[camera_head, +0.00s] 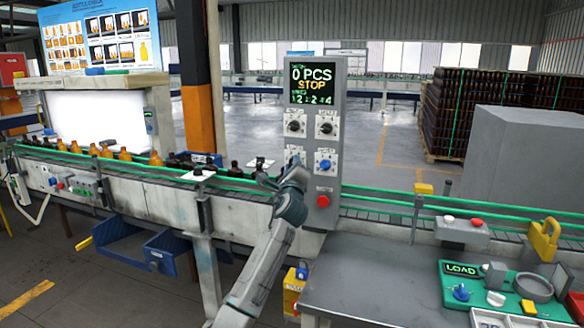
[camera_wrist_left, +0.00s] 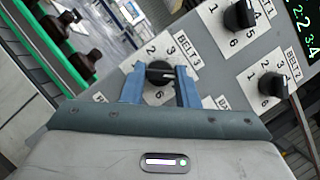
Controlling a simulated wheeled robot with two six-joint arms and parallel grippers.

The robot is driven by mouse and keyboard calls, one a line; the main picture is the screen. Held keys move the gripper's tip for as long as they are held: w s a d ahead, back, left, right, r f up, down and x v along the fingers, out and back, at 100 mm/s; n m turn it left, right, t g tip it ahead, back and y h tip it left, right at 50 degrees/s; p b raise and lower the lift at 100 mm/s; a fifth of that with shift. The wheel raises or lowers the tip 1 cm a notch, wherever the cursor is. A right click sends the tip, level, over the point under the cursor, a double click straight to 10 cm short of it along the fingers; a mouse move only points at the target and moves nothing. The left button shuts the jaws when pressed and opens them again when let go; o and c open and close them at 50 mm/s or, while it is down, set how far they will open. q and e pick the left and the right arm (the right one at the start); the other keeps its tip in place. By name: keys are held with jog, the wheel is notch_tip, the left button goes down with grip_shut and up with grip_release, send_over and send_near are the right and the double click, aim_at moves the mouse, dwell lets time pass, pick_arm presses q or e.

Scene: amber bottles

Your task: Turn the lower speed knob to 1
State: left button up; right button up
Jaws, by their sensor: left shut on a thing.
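Two black knobs, an upper left one (camera_head: 294,127) and an upper right one (camera_head: 326,127), sit below the screen. A blue knob (camera_head: 325,165) is lower right. My left gripper (camera_head: 292,168) covers the lower left part of the panel. In the left wrist view its blue fingers (camera_wrist_left: 160,85) are shut on a black knob (camera_wrist_left: 159,71) labelled "BELT 3". Its number setting is unclear. My right gripper is not in view.
A red button (camera_head: 323,201) is low on the panel. Amber bottles (camera_head: 125,155) stand on the conveyor at left. A grey table (camera_head: 375,280) with a green board (camera_head: 455,296) is at front right. Two other black knobs (camera_wrist_left: 240,16) (camera_wrist_left: 272,86) are close to the gripper.

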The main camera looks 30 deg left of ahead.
pick_arm(q)
jog(key=n+g+h+p, duration=0.1)
jog(key=n+h+p, duration=0.1)
jog(key=n, duration=0.4)
jog(key=n+g+h+p, duration=0.1)
jog(key=n+g+p, duration=0.1)
jog(key=n+p, duration=0.2)
jog(key=r+n+g+h+p, duration=0.1)
jog(key=n+g+h+p, duration=0.1)
jog(key=n, duration=0.7)
jog(key=shift+a+h+p, duration=0.2)
jog(key=shift+h+p, duration=0.1)
jog(key=shift+p, duration=0.45)
jog(key=n+h, duration=0.1)
jog(key=n, duration=0.1)
jog(key=shift+a+n+h+p, duration=0.1)
jog(key=shift+n+h+p, duration=0.2)
jog(key=shift+n+h, duration=0.1)
jog(key=shift+s+a+f+n+t+h, duration=0.1)
jog(key=shift+n+t+h, duration=0.2)
jog(key=shift+n+h, duration=0.75)
jog(key=shift+n+t+h, duration=0.4)
jog(key=shift+n+h, duration=0.25)
jog(key=shift+n, duration=0.8)
jog(key=o, duration=1)
jog(key=shift+c, duration=0.2)
